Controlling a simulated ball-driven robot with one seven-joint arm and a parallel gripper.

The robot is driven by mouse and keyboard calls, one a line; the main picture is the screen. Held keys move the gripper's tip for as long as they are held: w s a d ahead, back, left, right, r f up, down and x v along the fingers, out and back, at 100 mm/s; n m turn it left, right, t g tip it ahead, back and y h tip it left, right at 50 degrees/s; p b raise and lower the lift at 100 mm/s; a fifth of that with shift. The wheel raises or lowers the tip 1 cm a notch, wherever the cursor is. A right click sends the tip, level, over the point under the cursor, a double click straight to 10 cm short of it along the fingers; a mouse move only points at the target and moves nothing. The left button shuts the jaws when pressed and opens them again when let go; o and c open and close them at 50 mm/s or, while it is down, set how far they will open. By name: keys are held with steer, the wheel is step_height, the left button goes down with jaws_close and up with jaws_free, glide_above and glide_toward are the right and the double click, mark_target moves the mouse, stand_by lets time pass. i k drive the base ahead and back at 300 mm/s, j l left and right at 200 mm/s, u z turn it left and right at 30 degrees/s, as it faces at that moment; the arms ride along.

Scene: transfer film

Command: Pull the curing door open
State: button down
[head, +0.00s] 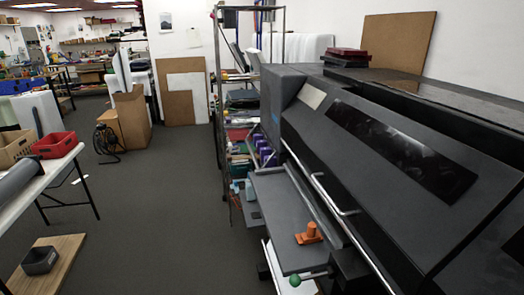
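A large dark grey machine (330,140) fills the right side of the head view. Its sloping front cover has a long black window (400,150) and looks closed. I cannot tell for certain which panel is the curing door. A pale metal handle bar (328,194) runs along the lower edge of the cover. A grey shelf (275,215) juts out below it. An orange block-like piece (309,234) sits on the shelf, and a green ball knob (295,281) shows at its near end. My gripper is not in view.
A wire rack (219,110) with supplies stands at the machine's far end. At left, a white table (40,195) holds a red crate (55,145); a low wooden board (48,268) with a black tray (40,261) is below. Grey floor (165,220) between is clear.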

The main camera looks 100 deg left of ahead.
mark_target(414, 192)
steer(key=u, duration=1.75)
steer(key=i+j, duration=0.15)
steer(key=i+j+u, duration=0.05)
steer(key=i, duration=0.05)
